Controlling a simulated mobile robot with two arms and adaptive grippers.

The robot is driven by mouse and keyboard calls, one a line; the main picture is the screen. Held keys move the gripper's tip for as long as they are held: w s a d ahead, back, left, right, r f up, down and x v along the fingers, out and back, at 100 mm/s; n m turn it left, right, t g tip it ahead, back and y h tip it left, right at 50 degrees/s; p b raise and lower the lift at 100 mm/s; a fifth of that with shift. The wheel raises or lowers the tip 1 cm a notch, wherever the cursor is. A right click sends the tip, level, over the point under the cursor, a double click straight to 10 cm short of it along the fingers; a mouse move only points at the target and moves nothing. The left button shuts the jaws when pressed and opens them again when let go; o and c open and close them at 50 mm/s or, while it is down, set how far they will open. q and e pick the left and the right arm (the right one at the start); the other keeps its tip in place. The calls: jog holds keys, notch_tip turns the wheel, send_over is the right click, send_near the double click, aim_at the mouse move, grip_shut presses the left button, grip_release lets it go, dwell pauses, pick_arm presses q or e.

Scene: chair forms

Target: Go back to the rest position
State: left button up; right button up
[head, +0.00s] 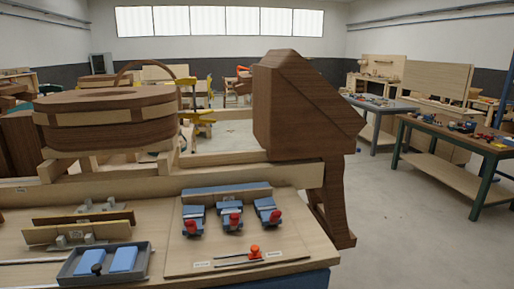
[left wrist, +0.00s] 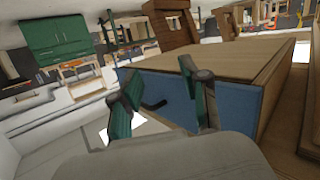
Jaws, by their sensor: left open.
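My left gripper (left wrist: 167,78) shows in the left wrist view with its two green and dark fingers spread apart. Nothing is between them. Behind the fingers is the blue side (left wrist: 170,98) of a wood-topped bench, with a dark hooked shape on it; I cannot tell if the gripper touches it. Neither gripper shows in the head view, and my right gripper is in no view. In the head view the wooden workbench (head: 300,238) carries three blue clamps with red knobs, the middle one (head: 231,216) among them, and a small orange-red knob (head: 255,251).
A grey tray (head: 142,262) with blue blocks lies at the bench's front left. A rounded wooden form (head: 105,125) and a dark angular form (head: 290,120) stand behind. A green-legged table (head: 460,130) stands at right. The floor (head: 410,230) right of the bench is clear.

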pick_arm(q)
jog(key=s+a+f+n+g+y, duration=0.2)
jog(key=s+a+f+y, duration=0.25)
jog(key=s+f, duration=0.65)
jog(key=s+a+f+n+g+y, duration=0.1)
jog(key=s+a+f+g+y, duration=0.3)
jog(key=s+f, duration=0.75)
jog(key=s+a+f+g, duration=0.2)
jog(key=s+f, duration=0.2)
jog(key=s, duration=0.9)
jog(key=s+a+f+g, duration=0.2)
jog(key=s+f+g, duration=0.1)
jog(key=s, duration=1)
jog(key=shift+s+f+n+g+y, duration=0.3)
jog(key=shift+s+f+n+y, duration=0.1)
jog(key=shift+f, duration=0.1)
